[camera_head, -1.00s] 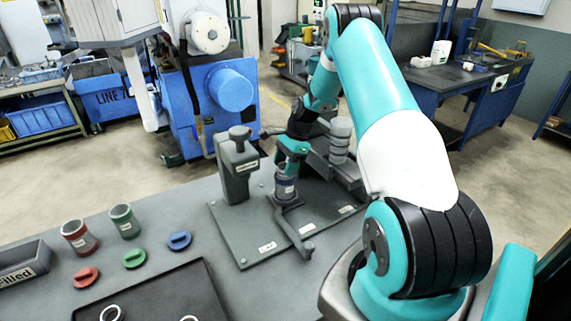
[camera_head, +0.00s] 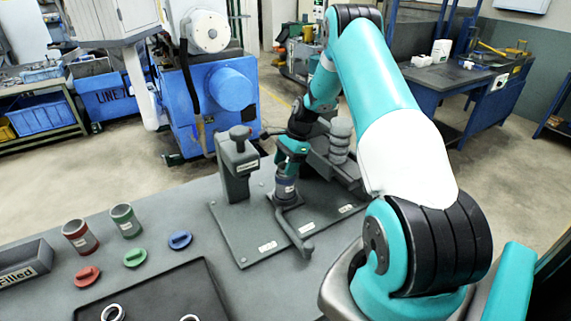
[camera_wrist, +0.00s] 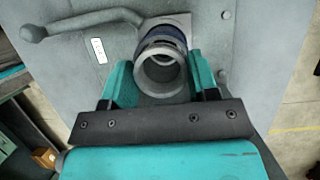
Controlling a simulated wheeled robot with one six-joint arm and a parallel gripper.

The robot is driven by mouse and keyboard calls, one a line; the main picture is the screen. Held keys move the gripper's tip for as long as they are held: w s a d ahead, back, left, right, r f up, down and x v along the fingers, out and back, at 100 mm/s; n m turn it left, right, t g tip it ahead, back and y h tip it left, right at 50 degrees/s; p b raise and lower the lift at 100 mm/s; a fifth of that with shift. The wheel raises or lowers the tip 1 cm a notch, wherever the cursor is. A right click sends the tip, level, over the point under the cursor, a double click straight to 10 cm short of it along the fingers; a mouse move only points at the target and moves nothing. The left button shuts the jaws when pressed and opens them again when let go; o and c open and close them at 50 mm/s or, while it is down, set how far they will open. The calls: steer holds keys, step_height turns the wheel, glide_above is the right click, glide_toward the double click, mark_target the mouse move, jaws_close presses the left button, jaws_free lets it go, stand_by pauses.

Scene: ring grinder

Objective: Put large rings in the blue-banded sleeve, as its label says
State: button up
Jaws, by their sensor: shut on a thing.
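The blue-banded sleeve (camera_head: 285,189) stands upright in a lever clamp on a grey plate. Its blue band (camera_wrist: 164,33) shows in the wrist view behind the held part. My gripper (camera_wrist: 158,80) is shut on a grey metal ring (camera_wrist: 143,76), its teal fingers on either side. In the head view my gripper (camera_head: 291,160) points down just above the sleeve's top. I cannot tell whether the ring touches the sleeve. Rings (camera_head: 113,312) lie in the dark tray (camera_head: 150,289) at the front left.
Red-banded (camera_head: 80,237) and green-banded (camera_head: 125,221) sleeves stand left, near red (camera_head: 87,276), green (camera_head: 134,257) and blue (camera_head: 180,240) caps. A tray labelled "Filled" (camera_head: 22,263) is far left. A grey post (camera_head: 238,170) and clamp lever (camera_head: 294,235) stand close to my gripper.

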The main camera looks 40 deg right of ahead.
stand_by(0.4)
steer(key=o, duration=1.4)
steer(key=shift+c, duration=0.2)
step_height(320, 180, up, 7)
steer(key=p, duration=0.5)
steer(key=shift+p, duration=0.35)
steer(key=shift+s, duration=0.1)
